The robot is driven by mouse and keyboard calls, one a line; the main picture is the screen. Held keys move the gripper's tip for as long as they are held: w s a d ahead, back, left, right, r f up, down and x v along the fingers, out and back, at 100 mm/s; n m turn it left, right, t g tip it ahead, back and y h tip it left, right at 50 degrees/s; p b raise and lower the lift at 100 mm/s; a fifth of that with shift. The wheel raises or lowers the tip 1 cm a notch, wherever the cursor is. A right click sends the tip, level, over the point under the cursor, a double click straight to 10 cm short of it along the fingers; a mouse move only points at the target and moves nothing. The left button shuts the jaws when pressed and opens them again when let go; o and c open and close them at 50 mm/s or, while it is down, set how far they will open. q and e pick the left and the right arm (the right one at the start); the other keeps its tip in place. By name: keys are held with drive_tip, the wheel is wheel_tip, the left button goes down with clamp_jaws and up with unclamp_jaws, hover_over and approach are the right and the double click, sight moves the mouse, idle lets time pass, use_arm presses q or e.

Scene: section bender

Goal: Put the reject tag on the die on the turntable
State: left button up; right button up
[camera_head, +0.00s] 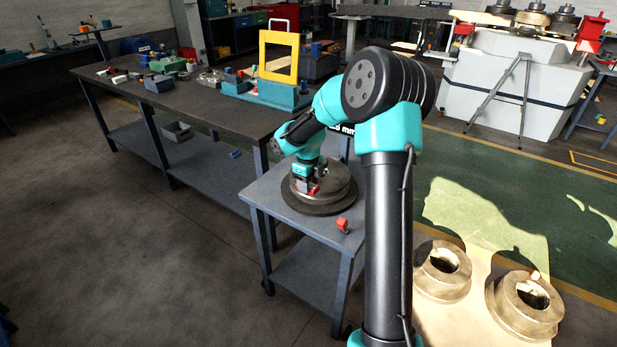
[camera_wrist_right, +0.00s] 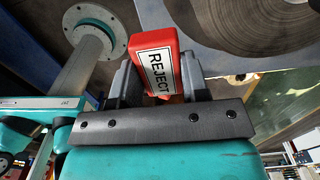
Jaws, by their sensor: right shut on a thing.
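The reject tag (camera_wrist_right: 152,66) is a red block with a white label reading REJECT in the right wrist view. My right gripper (camera_wrist_right: 160,84) is shut on it, with one grey finger on each side. In the head view the gripper (camera_head: 309,190) is low over the die (camera_head: 325,197), and the red tag shows small at its fingers. The die is a round, dark metal stepped disc on a small grey table. Its ringed face (camera_wrist_right: 258,22) fills the upper right of the wrist view. I cannot tell whether the tag touches it. My left gripper is not in view.
A small red object (camera_head: 343,225) sits at the grey table's (camera_head: 283,212) front right edge. Two ring-shaped dies (camera_head: 443,271) lie on a pale board at lower right. A long workbench (camera_head: 185,104) with several parts and a yellow frame (camera_head: 279,56) stands behind, at left.

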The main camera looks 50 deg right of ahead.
drive_tip(key=w+d, duration=0.5)
drive_tip(key=d, duration=0.1)
drive_tip(key=shift+w+d+f, duration=0.3)
drive_tip(key=shift+w+f, duration=0.1)
drive_tip(key=shift+w+d, duration=0.25)
drive_tip(key=shift+d, duration=0.05)
drive_tip(key=shift+f, duration=1.8)
drive_tip(key=shift+f, duration=0.1)
drive_tip(key=o, duration=0.9)
drive_tip(key=shift+o, duration=0.2)
wheel_tip(320, 180, up, 12)
